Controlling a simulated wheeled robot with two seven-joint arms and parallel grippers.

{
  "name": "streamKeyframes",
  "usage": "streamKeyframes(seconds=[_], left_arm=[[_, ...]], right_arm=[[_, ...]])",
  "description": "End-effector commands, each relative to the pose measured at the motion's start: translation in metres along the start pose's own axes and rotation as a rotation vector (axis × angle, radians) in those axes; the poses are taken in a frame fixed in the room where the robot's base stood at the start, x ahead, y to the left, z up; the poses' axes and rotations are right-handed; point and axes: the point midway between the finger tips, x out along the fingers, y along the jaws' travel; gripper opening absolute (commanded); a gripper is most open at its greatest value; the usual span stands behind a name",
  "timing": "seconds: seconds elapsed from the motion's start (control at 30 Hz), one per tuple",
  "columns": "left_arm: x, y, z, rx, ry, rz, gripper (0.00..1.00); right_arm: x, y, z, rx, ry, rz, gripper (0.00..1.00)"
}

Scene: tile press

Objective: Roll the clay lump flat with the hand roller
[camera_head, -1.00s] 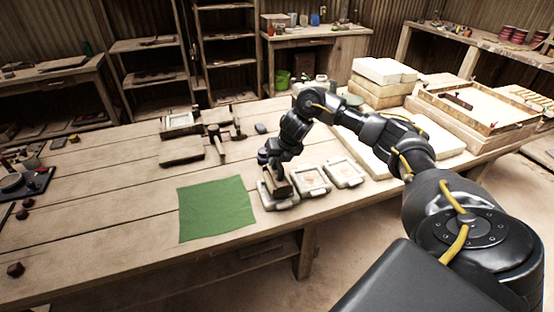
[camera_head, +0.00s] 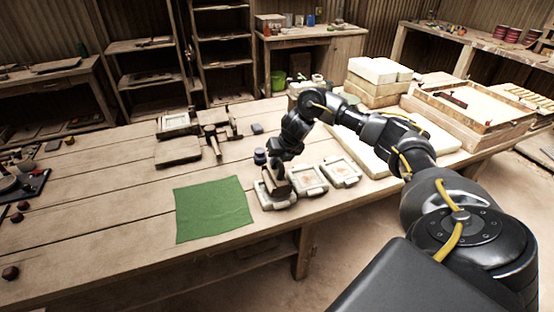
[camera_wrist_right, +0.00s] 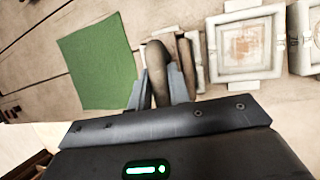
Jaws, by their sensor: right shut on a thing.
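My right gripper (camera_head: 274,172) is shut on the hand roller (camera_head: 277,184), over the nearest-left of three pale tile moulds (camera_head: 285,203). In the right wrist view the roller's dark rounded grip (camera_wrist_right: 156,58) sits between the two fingers of the right gripper (camera_wrist_right: 158,88). A brown wooden part shows beside the grip, over the mould's edge. Whether the roller touches the mould cannot be told. I cannot make out the clay lump; the roller and gripper cover much of that mould. My left gripper is not in view.
A green cloth (camera_head: 212,209) lies flat left of the moulds. Two more moulds, the middle one (camera_head: 309,180) and the right one (camera_head: 341,172), stand close to the right. A mallet (camera_head: 213,141) and a dark board (camera_head: 178,152) lie farther back. The left tabletop is largely clear.

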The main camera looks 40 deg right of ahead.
Motion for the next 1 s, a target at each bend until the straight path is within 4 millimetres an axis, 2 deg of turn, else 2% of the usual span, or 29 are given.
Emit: streamKeyframes(seconds=[0.2, 0.47, 0.73, 1.0], left_arm=[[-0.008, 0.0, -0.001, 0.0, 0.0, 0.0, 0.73], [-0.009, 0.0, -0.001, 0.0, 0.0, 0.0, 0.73], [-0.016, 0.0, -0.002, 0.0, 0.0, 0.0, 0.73], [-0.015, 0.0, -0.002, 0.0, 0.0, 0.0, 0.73]], right_arm=[[0.003, 0.013, -0.005, -0.006, 0.014, -0.001, 0.0], [0.004, 0.017, -0.005, -0.004, 0.013, 0.0, 0.0], [0.004, 0.029, -0.005, -0.003, 0.011, 0.0, 0.0], [0.005, 0.028, -0.005, -0.002, 0.009, 0.0, 0.0]])
